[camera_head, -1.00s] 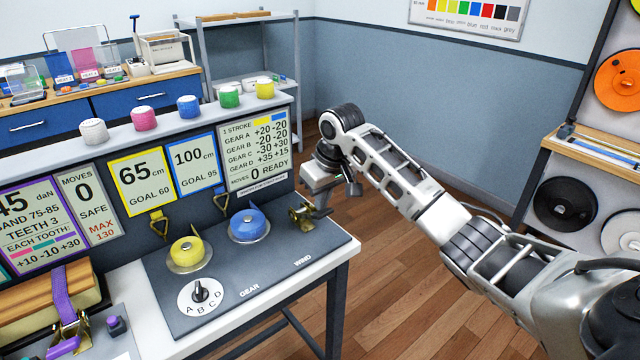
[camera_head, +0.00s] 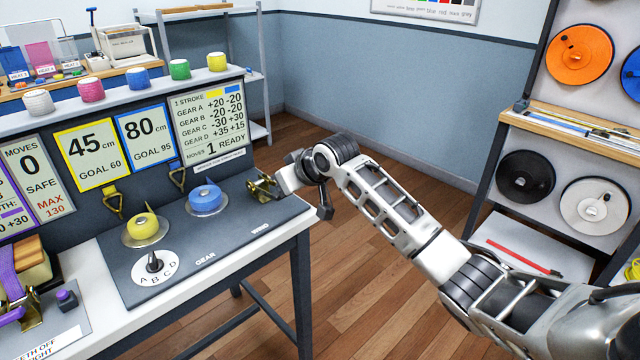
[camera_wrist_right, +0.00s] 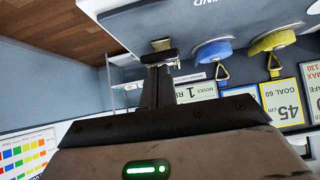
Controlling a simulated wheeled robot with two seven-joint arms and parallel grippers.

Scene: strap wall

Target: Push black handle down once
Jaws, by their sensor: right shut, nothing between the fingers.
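The brass winder (camera_head: 263,188) sits at the right end of the dark panel, above the label WIND; it also shows in the wrist view (camera_wrist_right: 161,44). Its black handle (camera_wrist_right: 159,57) lies across the tips of my right gripper in the wrist view; contact is hard to tell. In the head view my right gripper (camera_head: 281,187) is low beside the winder and hides most of the handle. Its fingers (camera_wrist_right: 157,82) are shut with nothing between them. My left gripper is out of view.
The yellow spool (camera_head: 143,226) and blue spool (camera_head: 205,199) sit left of the winder, with the gear dial (camera_head: 155,266) in front. Signs read 45 cm (camera_head: 92,151), 80 cm (camera_head: 145,135) and moves 1 (camera_head: 208,125). Open floor lies right of the bench.

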